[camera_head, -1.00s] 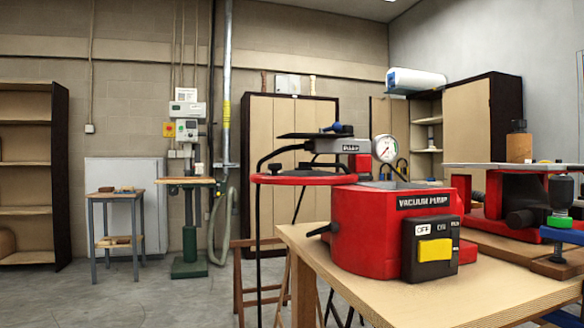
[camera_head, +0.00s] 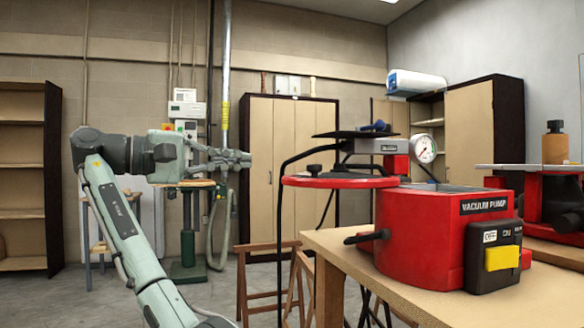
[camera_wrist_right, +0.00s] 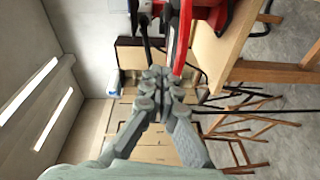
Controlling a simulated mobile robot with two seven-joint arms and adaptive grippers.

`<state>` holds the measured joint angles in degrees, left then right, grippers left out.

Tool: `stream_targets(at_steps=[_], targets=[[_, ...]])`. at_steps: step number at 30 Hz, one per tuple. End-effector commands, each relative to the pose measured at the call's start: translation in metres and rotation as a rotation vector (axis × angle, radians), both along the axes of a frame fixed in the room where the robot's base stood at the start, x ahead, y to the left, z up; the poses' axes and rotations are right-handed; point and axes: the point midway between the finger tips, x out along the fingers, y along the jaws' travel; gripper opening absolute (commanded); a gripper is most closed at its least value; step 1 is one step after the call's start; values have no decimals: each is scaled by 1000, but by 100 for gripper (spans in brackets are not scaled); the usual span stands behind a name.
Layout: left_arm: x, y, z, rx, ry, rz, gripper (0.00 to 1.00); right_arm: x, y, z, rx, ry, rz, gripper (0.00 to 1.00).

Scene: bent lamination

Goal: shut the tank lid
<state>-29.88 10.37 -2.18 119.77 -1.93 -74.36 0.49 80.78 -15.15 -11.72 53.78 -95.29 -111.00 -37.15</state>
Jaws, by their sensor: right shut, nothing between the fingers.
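The red tank (camera_head: 420,225), marked VACUUM PUMP, stands on the wooden table, its top open. Its round red lid (camera_head: 340,182) is swung out to the left of the tank, roughly level, with a dark knob and a hose at it. My right gripper (camera_head: 248,159) is shut and empty, left of the lid and apart from it in the head view. In the right wrist view its closed fingers (camera_wrist_right: 157,78) are in the middle, with a red edge just beyond them. My left gripper is not in view.
The wooden table (camera_head: 410,290) carries the tank; a pressure gauge (camera_head: 424,148) rises behind it. Another red machine (camera_head: 550,200) with a brown bottle on top stands at right. A wooden stool or trestle (camera_head: 270,285) is below the lid. Open floor lies left.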

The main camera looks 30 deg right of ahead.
Motion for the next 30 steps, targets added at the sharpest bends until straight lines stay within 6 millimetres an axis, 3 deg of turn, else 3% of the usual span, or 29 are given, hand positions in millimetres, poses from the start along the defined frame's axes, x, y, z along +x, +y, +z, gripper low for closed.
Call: stream_targets(at_steps=[12,15,21,30], targets=[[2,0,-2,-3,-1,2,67,-2,-89,-5,1,-1,-2,0],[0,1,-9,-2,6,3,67,-16,-91,-9,1,-4,2,0],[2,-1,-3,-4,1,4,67,-35,-95,-12,2,-1,1,0],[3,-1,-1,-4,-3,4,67,-40,-96,-12,2,0,2,0]])
